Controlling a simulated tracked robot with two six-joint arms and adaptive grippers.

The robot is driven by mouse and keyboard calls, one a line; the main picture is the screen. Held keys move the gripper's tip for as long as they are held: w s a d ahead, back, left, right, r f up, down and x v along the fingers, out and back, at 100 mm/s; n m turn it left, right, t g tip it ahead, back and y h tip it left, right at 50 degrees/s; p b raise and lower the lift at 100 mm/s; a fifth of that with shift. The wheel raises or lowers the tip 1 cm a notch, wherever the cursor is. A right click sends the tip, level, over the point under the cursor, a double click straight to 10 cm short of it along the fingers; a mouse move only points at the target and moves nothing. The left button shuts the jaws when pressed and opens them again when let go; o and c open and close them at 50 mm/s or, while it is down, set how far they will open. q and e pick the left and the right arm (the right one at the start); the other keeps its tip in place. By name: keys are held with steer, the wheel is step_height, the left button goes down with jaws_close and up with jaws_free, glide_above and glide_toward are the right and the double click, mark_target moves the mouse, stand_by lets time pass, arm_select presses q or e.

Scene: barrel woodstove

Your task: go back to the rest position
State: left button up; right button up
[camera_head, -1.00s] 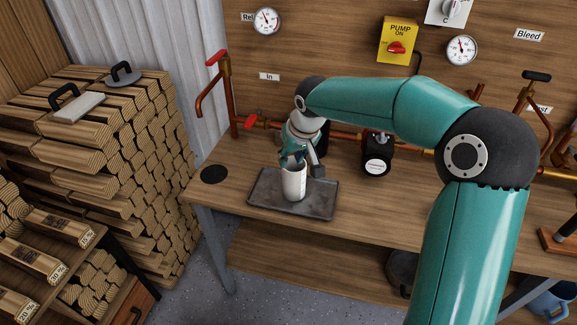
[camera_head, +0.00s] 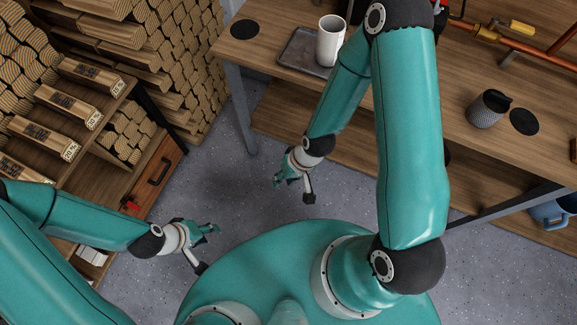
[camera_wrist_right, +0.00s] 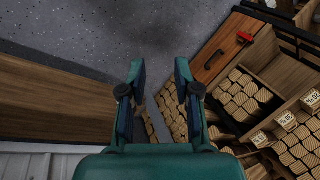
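My right gripper (camera_head: 281,180) hangs over the open floor in front of the workbench, below the bench top in the head view. In the right wrist view its two fingers (camera_wrist_right: 160,72) stand apart with nothing between them. My left gripper (camera_head: 212,230) is at the lower left in the head view, close to my base; its fingers are small there, and I cannot tell whether they are apart. A white cup (camera_head: 331,42) stands upright on the dark tray (camera_head: 294,56) on the workbench, clear of both grippers.
The workbench (camera_head: 425,107) runs along the upper right, with a grey mug (camera_head: 487,109) beside a black disc (camera_head: 523,121). A firewood shelf with a wooden drawer (camera_head: 159,176) stands at the left. A blue container (camera_head: 550,211) is at the right. Grey floor (camera_head: 225,167) lies clear between.

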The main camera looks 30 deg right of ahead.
steer(key=s, duration=0.1)
steer(key=s+f, duration=0.1)
steer(key=s, duration=0.1)
steer(key=s+a, duration=0.1)
steer(key=shift+s+f, duration=0.15)
steer(key=shift+f, duration=0.15)
steer(key=shift+r+p, duration=0.75)
steer(key=shift+r, duration=0.05)
